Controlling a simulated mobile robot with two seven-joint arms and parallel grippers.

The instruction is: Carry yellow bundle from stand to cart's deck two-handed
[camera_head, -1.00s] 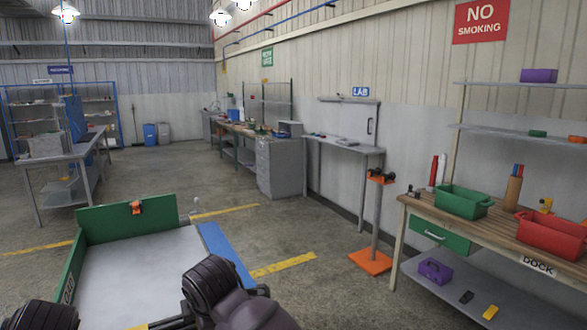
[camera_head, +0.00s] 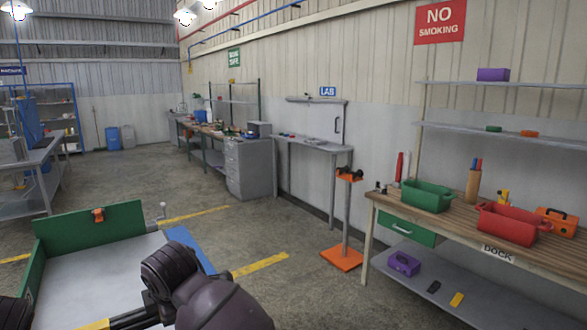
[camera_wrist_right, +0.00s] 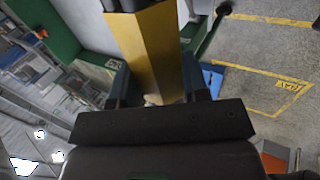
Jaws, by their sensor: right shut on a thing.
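The yellow bundle (camera_wrist_right: 150,50) runs between the fingers of my right gripper (camera_wrist_right: 160,88) in the right wrist view, and the gripper is shut on it. A small yellow piece of it (camera_head: 96,325) shows at the bottom edge of the head view, in front of the cart. The cart's pale deck (camera_head: 95,268) has green walls and lies at the lower left, partly covered by my right arm. I cannot tell the bundle's height over the deck. Only a bit of my left arm shows at the lower left corner; its gripper is out of view. An orange-based stand (camera_head: 343,258) carries no yellow bundle.
A wooden dock bench (camera_head: 470,232) on the right holds a green bin (camera_head: 427,196) and a red bin (camera_head: 512,222). A grey cabinet (camera_head: 249,168) and benches line the wall. Open concrete floor lies beyond the cart.

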